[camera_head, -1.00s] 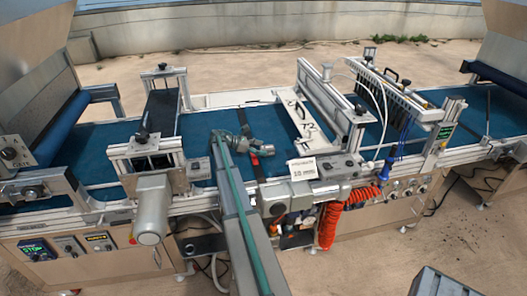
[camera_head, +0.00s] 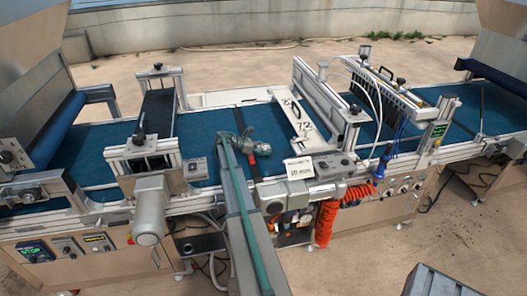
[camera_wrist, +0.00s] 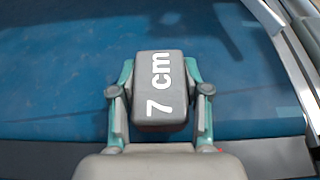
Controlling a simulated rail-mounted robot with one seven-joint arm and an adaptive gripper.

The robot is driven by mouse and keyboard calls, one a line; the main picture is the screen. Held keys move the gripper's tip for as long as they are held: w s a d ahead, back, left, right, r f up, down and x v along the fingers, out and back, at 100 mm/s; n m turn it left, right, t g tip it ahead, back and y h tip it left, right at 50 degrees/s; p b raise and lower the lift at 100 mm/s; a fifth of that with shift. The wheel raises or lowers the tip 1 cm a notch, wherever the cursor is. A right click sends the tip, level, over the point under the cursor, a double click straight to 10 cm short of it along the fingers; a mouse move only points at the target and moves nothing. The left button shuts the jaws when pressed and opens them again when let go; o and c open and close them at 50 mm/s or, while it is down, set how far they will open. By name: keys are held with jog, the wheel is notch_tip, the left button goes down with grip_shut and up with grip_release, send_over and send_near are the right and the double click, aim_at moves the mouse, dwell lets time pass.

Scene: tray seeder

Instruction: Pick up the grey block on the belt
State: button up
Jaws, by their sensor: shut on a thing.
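The grey block (camera_wrist: 150,62) has rounded edges and a white "7 cm" on its face. In the wrist view it sits between the two teal-and-grey fingers of my gripper (camera_wrist: 160,92), which is shut on it from both sides. The blue belt (camera_wrist: 50,75) fills the background behind it. In the head view my gripper (camera_head: 260,156) is over the middle stretch of the blue belt (camera_head: 205,127). The block is too small and covered there to make out clearly. I cannot tell whether it is clear of the belt.
A white frame with a numbered plate (camera_head: 298,118) stands just right of my gripper. A dark-topped station (camera_head: 160,110) crosses the belt on the left. A small white sign (camera_head: 299,168) and the front rail lie close by. A nozzle row (camera_head: 385,85) stands farther right.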

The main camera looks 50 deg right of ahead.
jog(key=shift+c, duration=1.1)
jog(key=shift+r, duration=0.15)
